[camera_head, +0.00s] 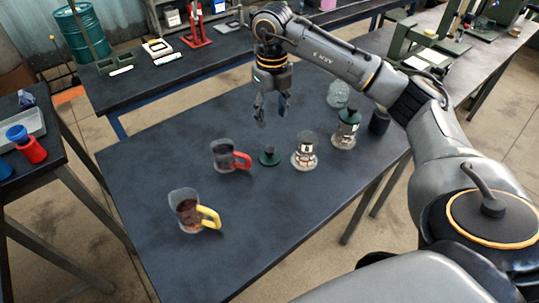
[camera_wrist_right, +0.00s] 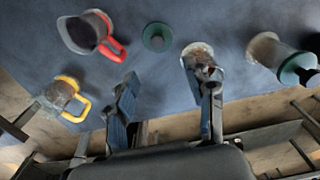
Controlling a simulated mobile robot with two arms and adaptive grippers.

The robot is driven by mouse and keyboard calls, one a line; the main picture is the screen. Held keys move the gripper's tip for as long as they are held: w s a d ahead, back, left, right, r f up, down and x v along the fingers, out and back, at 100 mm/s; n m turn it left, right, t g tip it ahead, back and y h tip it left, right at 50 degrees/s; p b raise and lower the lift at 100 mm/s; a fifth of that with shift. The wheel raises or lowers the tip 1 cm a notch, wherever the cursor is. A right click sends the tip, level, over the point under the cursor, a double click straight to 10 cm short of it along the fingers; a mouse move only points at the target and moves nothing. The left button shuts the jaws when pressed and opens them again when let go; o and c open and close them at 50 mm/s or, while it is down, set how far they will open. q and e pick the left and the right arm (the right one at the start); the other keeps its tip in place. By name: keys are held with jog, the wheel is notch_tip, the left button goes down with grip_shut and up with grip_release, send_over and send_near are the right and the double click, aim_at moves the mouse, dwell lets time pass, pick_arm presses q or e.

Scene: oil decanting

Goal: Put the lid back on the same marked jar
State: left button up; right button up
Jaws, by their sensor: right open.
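A dark green lid (camera_head: 269,156) with a knob lies on the table, left of an open glass jar (camera_head: 306,152) with a pale label bearing dark marks. The lid (camera_wrist_right: 157,37) and open jar (camera_wrist_right: 198,62) also show in the right wrist view. A second glass jar (camera_head: 345,130) with a green lid on it stands farther right. My right gripper (camera_head: 272,108) is open and empty above the table, behind the lid and open jar, touching neither. It also shows in the wrist view (camera_wrist_right: 168,85). My left gripper is not in view.
A jug with a red handle (camera_head: 228,156) stands left of the lid. A jug with a yellow handle (camera_head: 190,211) stands nearer the front. A clear glass vessel (camera_head: 338,95) and a dark cup (camera_head: 380,121) are at the right. The front middle of the table is clear.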

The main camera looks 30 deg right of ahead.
aim_at(270, 149)
notch_tip(270, 149, down, 8)
jog(key=shift+f+p, duration=0.2)
jog(key=shift+p, duration=0.7)
jog(key=f, duration=0.1)
jog(key=f+p, duration=0.1)
jog(key=f, duration=0.1)
jog(key=f+p, duration=0.1)
jog(key=shift+w+a+f, duration=0.1)
jog(key=shift+a+f, duration=0.15)
jog(key=shift+f, duration=0.4)
jog(key=c, duration=0.9)
